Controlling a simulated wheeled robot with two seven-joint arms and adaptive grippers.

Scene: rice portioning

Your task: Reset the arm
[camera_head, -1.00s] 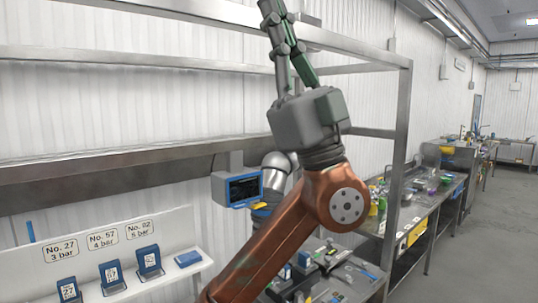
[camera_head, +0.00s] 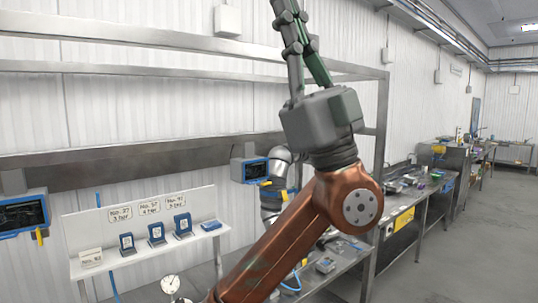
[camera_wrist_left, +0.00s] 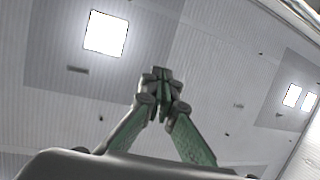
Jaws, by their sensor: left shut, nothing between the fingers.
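My left arm (camera_head: 290,230) rises from the bottom edge of the head view, its copper-coloured link slanting up to the right. My left gripper (camera_head: 287,8) points upward above the grey wrist body, with its tips at the top edge of that view. In the left wrist view the fingers of my left gripper (camera_wrist_left: 160,75) meet at the tips, shut and empty, against the ceiling. My right gripper is not in view.
A metal shelf frame (camera_head: 150,152) stands behind my arm. A white ledge (camera_head: 150,250) with several blue devices and labels is lower left. A screen (camera_head: 22,215) is at the left edge. A grey jointed arm (camera_head: 275,190) stands behind mine. Worktables (camera_head: 425,195) and open floor (camera_head: 475,250) lie right.

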